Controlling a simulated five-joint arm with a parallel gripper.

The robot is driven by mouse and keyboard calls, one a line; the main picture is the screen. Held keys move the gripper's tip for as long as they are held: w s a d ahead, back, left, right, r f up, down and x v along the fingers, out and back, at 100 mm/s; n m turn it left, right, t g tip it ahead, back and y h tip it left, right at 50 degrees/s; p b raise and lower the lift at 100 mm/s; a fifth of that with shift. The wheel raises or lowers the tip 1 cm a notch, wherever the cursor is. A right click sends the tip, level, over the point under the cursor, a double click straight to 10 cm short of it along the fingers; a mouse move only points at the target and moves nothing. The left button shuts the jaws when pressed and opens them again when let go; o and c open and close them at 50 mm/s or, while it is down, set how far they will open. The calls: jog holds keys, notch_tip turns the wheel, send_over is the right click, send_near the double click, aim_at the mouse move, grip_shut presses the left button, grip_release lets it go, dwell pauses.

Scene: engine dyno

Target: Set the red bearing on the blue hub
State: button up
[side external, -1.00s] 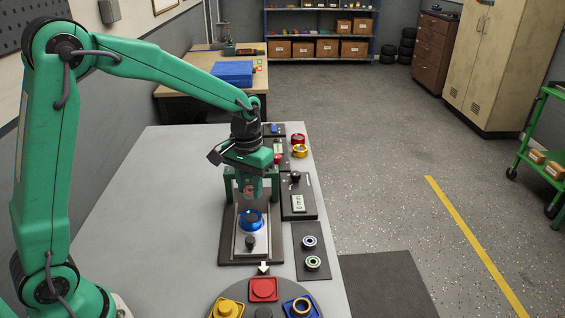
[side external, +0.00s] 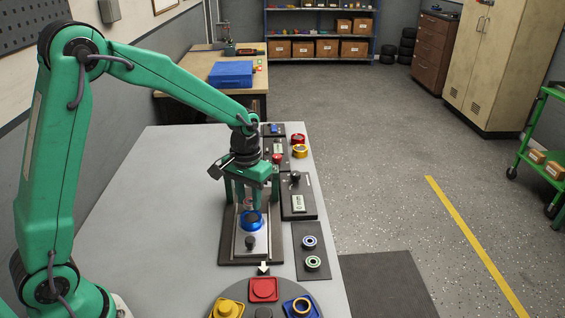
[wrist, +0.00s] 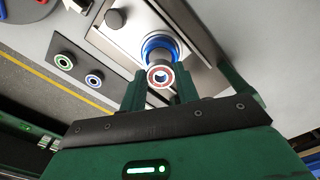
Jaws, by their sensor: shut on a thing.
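The red bearing (wrist: 160,77) is a small ring with a red-rimmed face, held between the two fingers of my gripper (wrist: 160,88) in the wrist view. In the side view my gripper (side external: 250,203) points down just above the blue hub (side external: 252,220), a blue ring on a pale metal block. The blue hub (wrist: 158,42) also shows behind the bearing in the wrist view, partly hidden by it. I cannot tell whether the bearing touches the hub. The fingers mostly hide the bearing in the side view.
A dark plate (side external: 312,277) with two small bearings lies to the right. A round tray (side external: 238,297) with red, yellow and blue parts is in front. The table's left side is clear.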

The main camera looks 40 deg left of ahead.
aim_at(250, 218)
jog(key=shift+f, duration=1.35)
jog(key=shift+f, duration=0.5)
dwell(1.6)
jog(key=o, duration=1.1)
jog(key=shift+c, duration=0.2)
jog(key=shift+r, duration=0.1)
notch_tip(250, 218, up, 7)
dwell(0.5)
dwell(0.3)
